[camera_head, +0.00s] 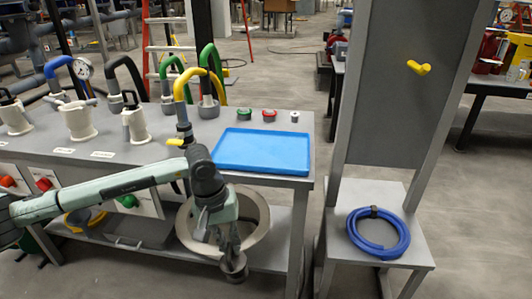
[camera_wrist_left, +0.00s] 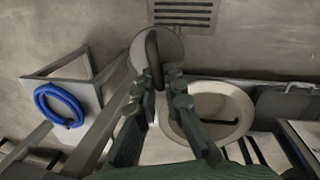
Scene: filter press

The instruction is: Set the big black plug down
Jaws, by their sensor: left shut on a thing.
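My left gripper (camera_head: 229,243) is shut on the big black plug (camera_head: 234,268), which looks dark grey here. The plug hangs below the fingers, in front of the bench and lower than its top. In the left wrist view the fingertips (camera_wrist_left: 164,78) close on the upright grip of the plug (camera_wrist_left: 172,46), and its round disc shows around the grip. The plug is held over the floor side of the bench and seems to touch nothing else. My right gripper is not in view.
A blue tray (camera_head: 263,151) lies empty on the bench's right end. A large pale bowl (camera_head: 258,213) sits on the lower shelf behind the gripper. A stand at right holds a coiled blue hose (camera_head: 378,233). A floor grate (camera_wrist_left: 184,13) shows beyond the plug.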

